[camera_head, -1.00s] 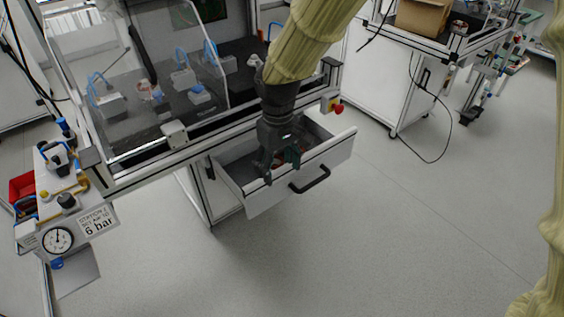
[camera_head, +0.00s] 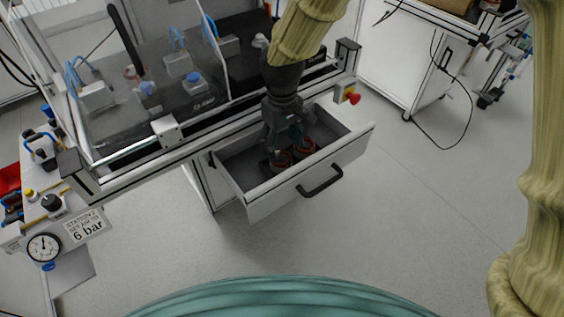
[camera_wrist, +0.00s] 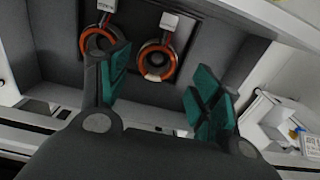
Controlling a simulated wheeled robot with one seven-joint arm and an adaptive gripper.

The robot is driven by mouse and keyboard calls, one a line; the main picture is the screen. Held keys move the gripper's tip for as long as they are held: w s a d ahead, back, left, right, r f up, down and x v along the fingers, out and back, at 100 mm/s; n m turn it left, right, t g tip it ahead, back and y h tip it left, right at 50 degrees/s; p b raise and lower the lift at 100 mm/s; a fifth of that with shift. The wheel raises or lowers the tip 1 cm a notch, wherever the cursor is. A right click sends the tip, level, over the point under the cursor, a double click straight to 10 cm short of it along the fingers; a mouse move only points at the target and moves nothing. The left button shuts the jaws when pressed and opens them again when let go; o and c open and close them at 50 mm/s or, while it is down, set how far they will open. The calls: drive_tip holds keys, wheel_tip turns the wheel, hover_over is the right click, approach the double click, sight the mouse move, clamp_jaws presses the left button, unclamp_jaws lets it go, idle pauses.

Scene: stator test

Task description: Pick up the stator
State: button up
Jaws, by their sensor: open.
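Two orange ring-shaped stators lie in the open drawer. In the wrist view, one stator (camera_wrist: 155,63) shows in the gap between my fingers, with a light block at its upper end. The other stator (camera_wrist: 98,40) is at upper left, partly hidden by my left finger. In the head view, one stator (camera_head: 304,146) is right of my gripper (camera_head: 284,146) and the other (camera_head: 280,160) is just below it. My gripper (camera_wrist: 162,78) is open and empty, its green-padded fingers over the drawer. I cannot tell its exact height above the stators.
The drawer's front wall (camera_head: 310,178) with a black handle (camera_head: 320,181) stands out below the workbench. The bench edge (camera_head: 225,126) is close left of my arm. A red button (camera_head: 353,98) sits at the bench corner. Open floor lies in front.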

sight(282, 158)
drive_tip(key=shift+w+f, duration=0.15)
drive_tip(key=shift+f, duration=3.1)
drive_tip(key=c, duration=1)
